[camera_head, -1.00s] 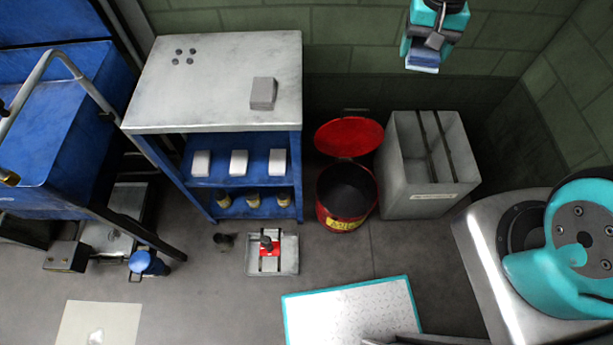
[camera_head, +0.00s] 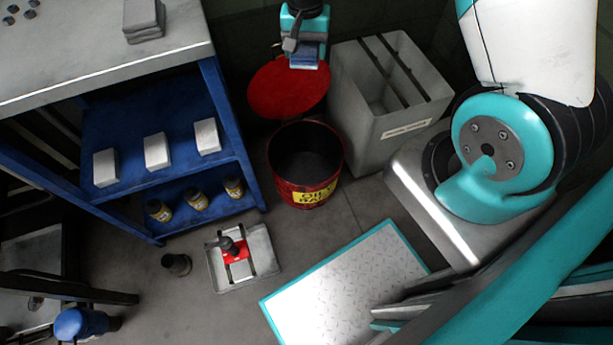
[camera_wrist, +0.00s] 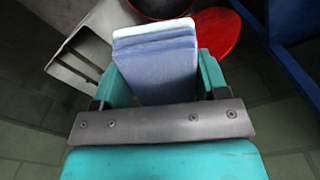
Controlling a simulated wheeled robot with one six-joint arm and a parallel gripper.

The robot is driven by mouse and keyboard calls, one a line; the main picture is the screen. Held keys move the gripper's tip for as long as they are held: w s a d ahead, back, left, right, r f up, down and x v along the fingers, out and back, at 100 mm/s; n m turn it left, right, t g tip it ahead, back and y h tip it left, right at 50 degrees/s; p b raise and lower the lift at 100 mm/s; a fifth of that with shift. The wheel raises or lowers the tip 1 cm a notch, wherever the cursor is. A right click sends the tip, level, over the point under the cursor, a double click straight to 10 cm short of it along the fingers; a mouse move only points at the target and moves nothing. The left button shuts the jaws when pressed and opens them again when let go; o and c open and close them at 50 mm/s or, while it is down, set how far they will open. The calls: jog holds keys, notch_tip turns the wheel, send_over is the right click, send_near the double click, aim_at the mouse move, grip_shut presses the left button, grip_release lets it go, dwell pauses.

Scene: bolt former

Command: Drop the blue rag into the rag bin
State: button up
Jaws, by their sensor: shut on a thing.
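My gripper (camera_head: 304,48) is shut on the blue rag (camera_head: 304,60), a folded pale-blue stack. The rag also shows between the teal fingers in the wrist view (camera_wrist: 158,65). In the head view they appear over the raised red lid, above and behind the bin's opening. The rag bin (camera_head: 304,190) is a round red can with a yellow label and a dark inside. Its red lid (camera_head: 283,90) stands open at the back. In the wrist view the bin (camera_wrist: 160,8) shows only partly at the top edge, beyond the rag.
A grey slotted bin (camera_head: 390,135) stands right of the rag bin. A blue shelf unit (camera_head: 215,105) with white boxes and small jars stands to the left. A tray (camera_head: 262,255) with a red item and a teal-edged plate (camera_head: 340,290) lie on the floor in front.

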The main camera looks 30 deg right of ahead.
notch_tip(320, 180, down, 42)
jog(key=d+m+b, duration=0.1)
jog(key=m+b, duration=0.3)
jog(key=b, duration=2.8)
jog(key=shift+d, duration=0.3)
jog(key=o, duration=1)
jog(key=shift+o, duration=0.2)
notch_tip(320, 180, up, 17)
jog(key=p, duration=0.8)
jog(key=shift+r, duration=0.15)
